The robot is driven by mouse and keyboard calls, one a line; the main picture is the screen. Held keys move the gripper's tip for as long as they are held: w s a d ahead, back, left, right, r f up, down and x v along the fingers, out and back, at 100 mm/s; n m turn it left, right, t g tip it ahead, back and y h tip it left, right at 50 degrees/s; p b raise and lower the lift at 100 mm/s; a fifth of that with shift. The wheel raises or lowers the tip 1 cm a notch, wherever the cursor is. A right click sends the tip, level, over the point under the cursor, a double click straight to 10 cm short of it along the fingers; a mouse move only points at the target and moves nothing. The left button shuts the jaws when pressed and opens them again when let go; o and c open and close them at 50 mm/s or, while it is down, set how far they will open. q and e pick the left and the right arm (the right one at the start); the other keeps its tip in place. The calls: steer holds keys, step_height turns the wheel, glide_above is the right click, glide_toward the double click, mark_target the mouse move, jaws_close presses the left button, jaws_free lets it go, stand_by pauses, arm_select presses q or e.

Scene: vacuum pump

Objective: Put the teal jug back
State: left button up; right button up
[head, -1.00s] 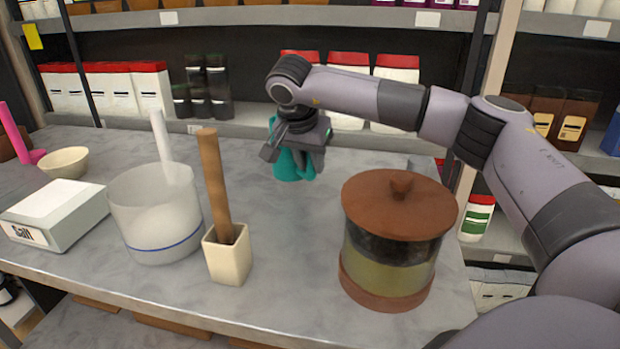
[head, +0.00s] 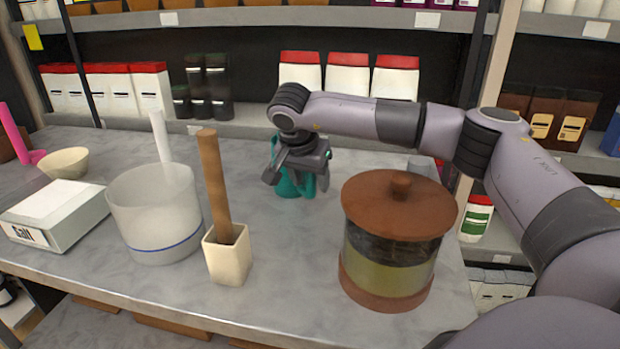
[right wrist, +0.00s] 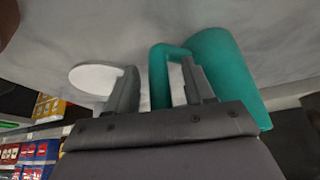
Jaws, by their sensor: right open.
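The teal jug (head: 289,188) is on the grey counter near its back, partly hidden under my right gripper (head: 297,178). In the right wrist view the jug (right wrist: 222,75) appears large, its handle on the left side of its body. My right gripper (right wrist: 160,88) is open there, with one finger left of the handle bar and the other by the gap between bar and body. Whether the fingers touch the handle cannot be told. My left gripper is not in view.
A brown-lidded jar (head: 390,265) stands to the right of the jug. A beige holder with a wooden stick (head: 228,255), a translucent tub (head: 155,215) and a white box (head: 55,215) stand left. A white disc (right wrist: 95,78) lies left of the gripper in the wrist view.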

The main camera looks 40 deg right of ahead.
steer(key=v, duration=1.2)
